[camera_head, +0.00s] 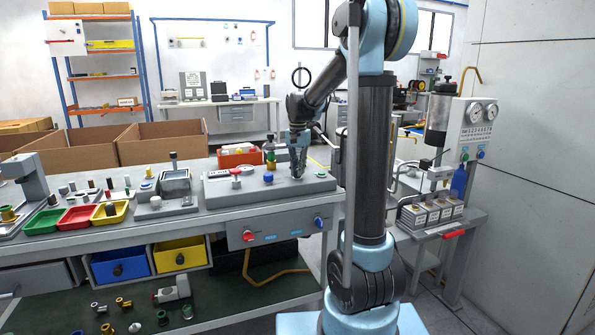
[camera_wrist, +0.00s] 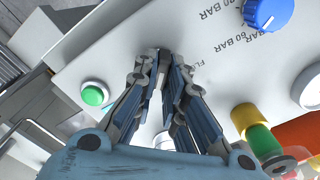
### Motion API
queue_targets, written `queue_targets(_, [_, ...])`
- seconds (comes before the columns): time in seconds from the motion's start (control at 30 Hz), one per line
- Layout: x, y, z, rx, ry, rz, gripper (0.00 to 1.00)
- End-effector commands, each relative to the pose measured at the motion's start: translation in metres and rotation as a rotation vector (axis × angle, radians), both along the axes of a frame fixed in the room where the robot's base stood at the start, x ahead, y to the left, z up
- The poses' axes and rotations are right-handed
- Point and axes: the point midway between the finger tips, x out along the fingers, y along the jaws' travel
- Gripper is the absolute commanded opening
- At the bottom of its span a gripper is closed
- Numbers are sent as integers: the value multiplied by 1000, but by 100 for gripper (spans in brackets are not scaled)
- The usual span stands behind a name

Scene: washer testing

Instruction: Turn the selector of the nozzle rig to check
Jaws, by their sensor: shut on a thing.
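The nozzle rig (camera_head: 222,187) is a low pale grey box on the workbench; its light panel (camera_wrist: 95,48) fills much of the wrist view. My gripper (camera_head: 298,174) points down onto the rig's right part, between a blue knob (camera_head: 268,178) and a green button (camera_head: 320,174). In the wrist view the fingers of my gripper (camera_wrist: 160,62) converge at the panel, shut on the selector, which they almost wholly hide. Its pointing direction cannot be told.
A green and yellow nozzle (camera_wrist: 255,128) stands close to my fingers in the wrist view. The green button (camera_wrist: 95,95) is on the other side. A red box (camera_head: 240,157) stands behind the rig. Colored trays (camera_head: 75,218) lie along the bench to the left.

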Motion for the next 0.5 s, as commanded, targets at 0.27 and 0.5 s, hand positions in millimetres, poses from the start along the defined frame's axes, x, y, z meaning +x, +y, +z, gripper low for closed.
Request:
queue_targets(0.27, [1, -1, 1, -1, -3, -14, 0])
queue_targets(0.5, [1, 0, 1, -1, -3, -14, 20])
